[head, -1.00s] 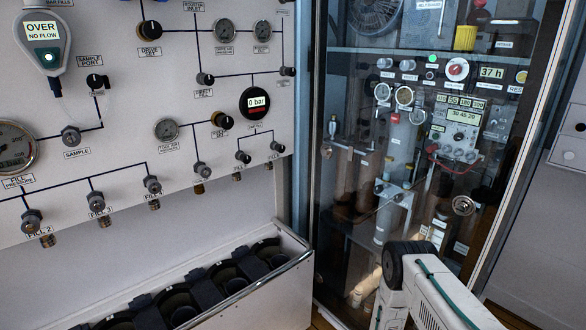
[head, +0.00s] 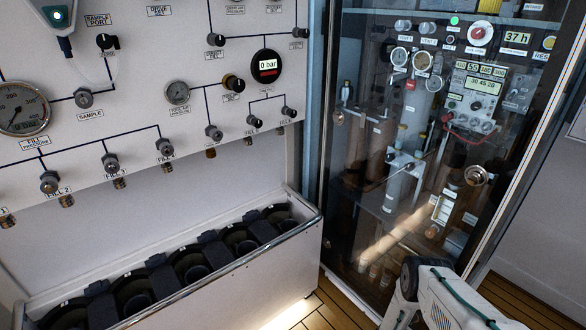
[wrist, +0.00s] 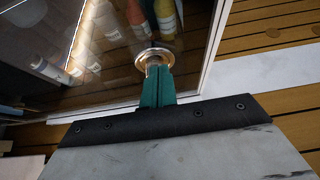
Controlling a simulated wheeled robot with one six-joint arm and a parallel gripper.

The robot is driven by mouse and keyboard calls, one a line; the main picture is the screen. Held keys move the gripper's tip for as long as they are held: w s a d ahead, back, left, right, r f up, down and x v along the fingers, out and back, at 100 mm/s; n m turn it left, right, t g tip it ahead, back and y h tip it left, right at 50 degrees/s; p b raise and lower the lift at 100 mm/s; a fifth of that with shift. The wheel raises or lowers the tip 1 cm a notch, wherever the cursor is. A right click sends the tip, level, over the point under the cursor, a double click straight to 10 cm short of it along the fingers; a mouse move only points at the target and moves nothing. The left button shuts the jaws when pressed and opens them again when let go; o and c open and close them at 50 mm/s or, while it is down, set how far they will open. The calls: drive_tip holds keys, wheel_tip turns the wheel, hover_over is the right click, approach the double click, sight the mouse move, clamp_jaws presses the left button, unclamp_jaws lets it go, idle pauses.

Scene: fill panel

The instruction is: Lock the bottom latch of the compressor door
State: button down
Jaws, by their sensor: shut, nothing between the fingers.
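The compressor door (head: 345,225) is a tall dark glass door in a metal frame, and it looks closed. A round metal latch (head: 476,176) shows near its right edge in the head view. In the wrist view a round metal latch (wrist: 155,50) is on the glass near the door's lower edge. My gripper (wrist: 157,74) has green fingers, shut together, with their tips right at this latch. I cannot tell whether they touch it. The head view does not show my gripper; my arm covers the lower right of the door.
A white panel with gauges (head: 22,108) and valves stands left of the door. Below it is a white trough (head: 240,285) with several dark round holders. Wooden floor (head: 325,305) lies before the door. Behind the glass are pipes and a control box (head: 477,95).

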drive_tip(key=shift+w+d, duration=0.45)
drive_tip(key=shift+d, duration=0.15)
drive_tip(key=shift+w+a+f, duration=0.1)
drive_tip(key=shift+f, duration=0.15)
drive_tip(key=shift+w+a, duration=0.2)
idle(0.6)
drive_tip(key=shift+w+a, duration=0.3)
drive_tip(key=shift+w, duration=0.1)
idle(0.4)
